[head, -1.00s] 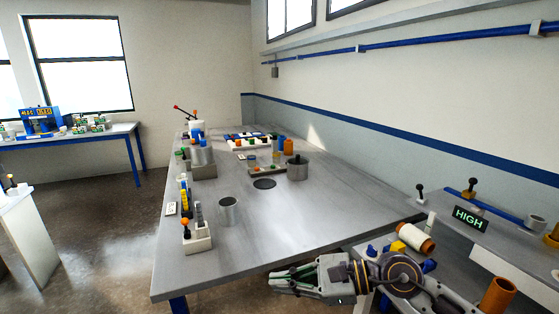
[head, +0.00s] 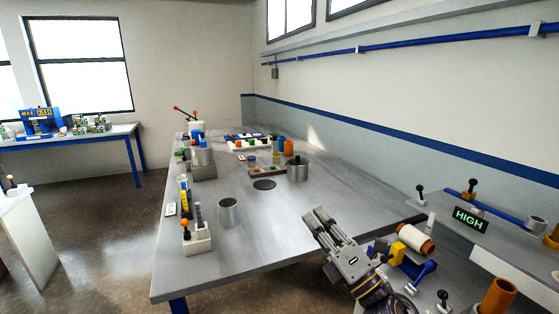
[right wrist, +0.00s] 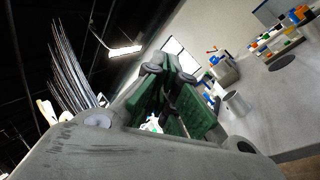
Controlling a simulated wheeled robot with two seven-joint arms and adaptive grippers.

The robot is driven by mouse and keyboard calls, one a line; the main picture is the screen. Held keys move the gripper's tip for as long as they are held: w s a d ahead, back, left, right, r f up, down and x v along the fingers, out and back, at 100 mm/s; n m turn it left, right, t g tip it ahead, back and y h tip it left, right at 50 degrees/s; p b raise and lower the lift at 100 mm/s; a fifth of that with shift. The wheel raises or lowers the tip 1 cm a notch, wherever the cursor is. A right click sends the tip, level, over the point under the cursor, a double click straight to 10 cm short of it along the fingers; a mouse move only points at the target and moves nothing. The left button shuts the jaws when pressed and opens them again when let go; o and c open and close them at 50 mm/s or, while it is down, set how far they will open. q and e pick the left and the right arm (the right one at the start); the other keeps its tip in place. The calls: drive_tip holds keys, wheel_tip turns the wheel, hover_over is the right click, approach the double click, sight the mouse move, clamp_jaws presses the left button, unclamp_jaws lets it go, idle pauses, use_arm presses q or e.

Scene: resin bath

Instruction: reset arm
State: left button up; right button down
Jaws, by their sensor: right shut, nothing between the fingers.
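My right gripper (head: 321,219) is at the near right edge of the grey table (head: 290,225) in the head view. Its fingers point up and to the left, and it is shut and empty. In the right wrist view its green-padded fingers (right wrist: 168,95) fill the middle, with nothing held. My left gripper is not in view.
On the table stand an empty metal cup (head: 228,212), a lidded pot (head: 297,169), a dark disc (head: 264,184) and a white block with an orange-topped lever (head: 195,238). The table's near middle is clear.

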drive_tip(key=w+d+f+m+h, duration=0.3)
drive_tip(key=d+f+m+h, duration=0.8)
drive_tip(key=m, duration=0.4)
drive_tip(key=s+d+f+m+g+h, duration=0.2)
drive_tip(key=f+m+g, duration=0.1)
drive_tip(key=f, duration=0.3)
drive_tip(key=s+d+f+m+g+h, duration=0.1)
drive_tip(key=s+f+m+g+h, duration=0.1)
drive_tip(key=s+f+m+g, duration=0.3)
drive_tip(key=s+f+m+g+y, duration=0.2)
drive_tip(key=s+f+m+g, duration=0.45)
drive_tip(key=s+f, duration=1)
wheel_tip(320, 180, down, 33)
drive_tip(key=s+d+n+g, duration=0.1)
drive_tip(key=n+g, duration=0.1)
drive_tip(key=s+d+f, duration=0.3)
drive_tip(key=s+f, duration=0.6)
drive_tip(key=s, duration=0.1)
drive_tip(key=s+d+f+g, duration=0.1)
drive_tip(key=s+d+f, duration=0.2)
drive_tip(key=s+f, duration=0.7)
drive_tip(key=shift+s+d+f+h, duration=0.25)
drive_tip(key=shift+s+h, duration=0.15)
drive_tip(key=shift+s, duration=0.35)
drive_tip(key=shift+s, duration=0.1)
